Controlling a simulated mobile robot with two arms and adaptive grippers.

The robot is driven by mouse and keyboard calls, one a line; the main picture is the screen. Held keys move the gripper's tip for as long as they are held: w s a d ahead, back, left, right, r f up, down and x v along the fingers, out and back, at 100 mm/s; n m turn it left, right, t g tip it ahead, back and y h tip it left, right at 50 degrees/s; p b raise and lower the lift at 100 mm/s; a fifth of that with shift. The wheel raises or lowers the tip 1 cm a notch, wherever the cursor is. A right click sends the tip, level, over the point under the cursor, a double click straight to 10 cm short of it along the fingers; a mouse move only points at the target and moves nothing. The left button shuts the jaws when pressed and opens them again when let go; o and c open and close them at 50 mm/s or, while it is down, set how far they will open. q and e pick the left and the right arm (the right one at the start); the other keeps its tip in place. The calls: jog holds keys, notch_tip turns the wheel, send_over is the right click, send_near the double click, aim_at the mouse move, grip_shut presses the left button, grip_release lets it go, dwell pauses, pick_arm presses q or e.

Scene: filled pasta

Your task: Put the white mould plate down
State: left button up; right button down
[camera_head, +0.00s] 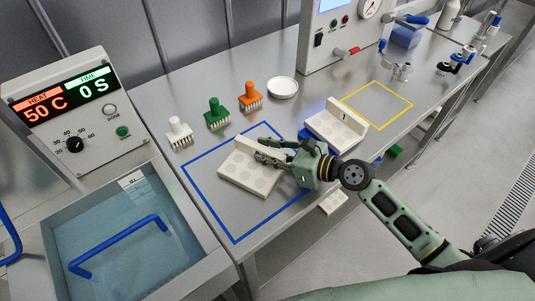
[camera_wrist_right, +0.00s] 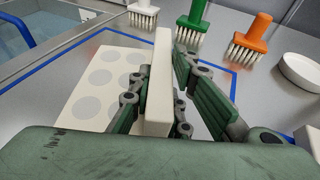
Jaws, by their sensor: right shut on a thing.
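The white mould plate (camera_head: 250,176) has rows of round grey spots and an upright grip bar. It is over the blue-outlined area (camera_head: 234,242) of the metal table, roughly level; I cannot tell whether it touches the table. My right gripper (camera_head: 272,152) reaches in from the right and is shut on the bar. In the right wrist view, the bar (camera_wrist_right: 158,85) stands between the fingers of my right gripper (camera_wrist_right: 160,95), with the spotted plate (camera_wrist_right: 95,90) to the left. My left gripper is not in view.
White (camera_head: 179,133), green (camera_head: 217,114) and orange (camera_head: 250,97) brushes and a white dish (camera_head: 283,88) stand behind the blue outline. A second plate (camera_head: 335,129) lies beside the yellow outline (camera_head: 378,105). A water bath (camera_head: 130,235) with a blue handle is at left.

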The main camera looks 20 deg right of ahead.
jog(key=shift+r, duration=0.1)
jog(key=c, duration=1.6)
grip_release()
jog(key=shift+c, duration=0.2)
